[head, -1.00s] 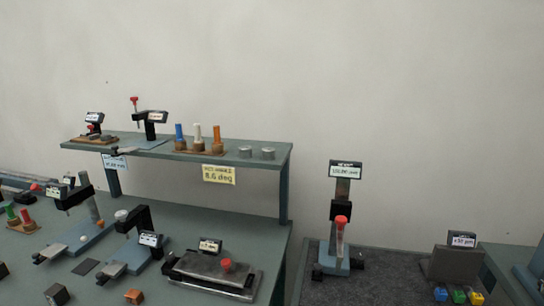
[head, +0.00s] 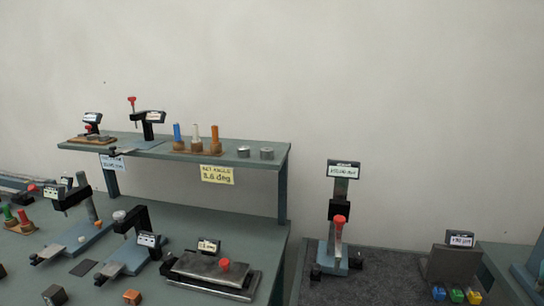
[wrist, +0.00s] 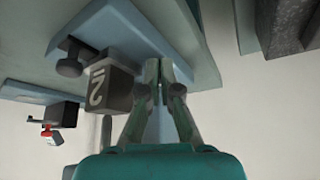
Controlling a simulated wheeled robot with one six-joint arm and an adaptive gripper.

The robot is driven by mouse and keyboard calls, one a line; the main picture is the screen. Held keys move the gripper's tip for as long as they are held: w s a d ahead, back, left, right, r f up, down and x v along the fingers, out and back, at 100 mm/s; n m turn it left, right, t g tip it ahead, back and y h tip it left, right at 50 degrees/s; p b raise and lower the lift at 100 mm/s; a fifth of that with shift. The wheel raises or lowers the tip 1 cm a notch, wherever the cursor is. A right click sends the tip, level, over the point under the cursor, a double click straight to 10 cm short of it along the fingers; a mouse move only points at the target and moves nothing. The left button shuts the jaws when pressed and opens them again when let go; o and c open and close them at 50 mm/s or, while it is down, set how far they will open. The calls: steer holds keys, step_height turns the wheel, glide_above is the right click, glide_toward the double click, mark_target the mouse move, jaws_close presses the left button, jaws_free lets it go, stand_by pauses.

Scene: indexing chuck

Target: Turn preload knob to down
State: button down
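I cannot tell which knob is the preload knob; no label for it is readable. Candidates in the head view are the red knob (head: 225,265) on the low flat fixture (head: 212,273) and the red knob (head: 340,220) on the tall stand (head: 341,195) at the right. My gripper (wrist: 162,68) shows only in the wrist view. Its fingers come together at the tips with nothing visible between them. They are in front of a pale blue plate (wrist: 125,30), beside a dark block (wrist: 111,82) marked with a 2. A dark round knob (wrist: 70,66) is left of that block.
A green shelf (head: 245,162) carries colored pegs (head: 196,138), metal cylinders and small gauges above the bench. More gauges stand on the bench below. A grey mat (head: 390,280) holds the tall stand and has clear room. In the wrist view, dark blocks (wrist: 285,28) are at upper right.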

steer(key=shift+s+a, duration=0.25)
step_height(320, 180, up, 6)
stand_by(0.6)
